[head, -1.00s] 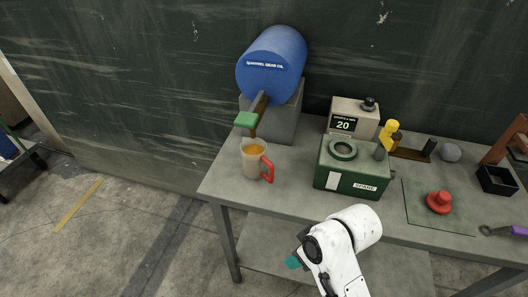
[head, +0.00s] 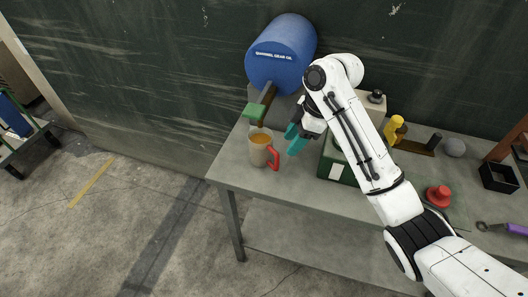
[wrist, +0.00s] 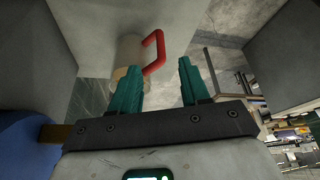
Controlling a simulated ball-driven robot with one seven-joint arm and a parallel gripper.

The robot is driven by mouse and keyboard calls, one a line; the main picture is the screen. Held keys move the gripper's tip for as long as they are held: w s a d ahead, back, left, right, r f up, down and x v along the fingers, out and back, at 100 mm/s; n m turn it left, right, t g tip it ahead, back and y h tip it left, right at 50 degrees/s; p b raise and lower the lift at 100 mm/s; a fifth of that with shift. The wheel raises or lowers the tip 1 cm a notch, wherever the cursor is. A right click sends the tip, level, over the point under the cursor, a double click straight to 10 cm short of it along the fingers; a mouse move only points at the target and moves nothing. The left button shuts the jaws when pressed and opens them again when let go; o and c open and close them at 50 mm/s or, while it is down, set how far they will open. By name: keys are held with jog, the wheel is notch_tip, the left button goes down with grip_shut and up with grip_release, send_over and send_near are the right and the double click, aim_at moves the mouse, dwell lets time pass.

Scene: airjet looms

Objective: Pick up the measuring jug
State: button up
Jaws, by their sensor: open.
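The measuring jug (head: 259,150) stands upright on the left end of the bench, with amber liquid in it and a red handle (head: 274,158) on its right side. In the wrist view the jug (wrist: 129,50) shows partly behind the left finger, and its red handle (wrist: 155,52) shows between and beyond the fingertips. My gripper (head: 294,139) is just right of the jug, with teal fingers. It is open and empty, and the fingers (wrist: 164,75) are apart from each other. Whether a finger touches the jug cannot be told.
A blue oil drum (head: 282,52) on a grey stand with a green-ended tap is behind the jug. A green machine (head: 334,166) stands to the right, partly hidden by my arm. A red knob (head: 439,196) and black box (head: 498,177) are farther right. The bench's front left corner is clear.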

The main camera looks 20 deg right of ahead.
aim_at(265, 153)
jog(key=shift+p+x, duration=0.45)
jog(key=shift+x, duration=3.9)
grip_shut()
jog(key=shift+r, duration=0.1)
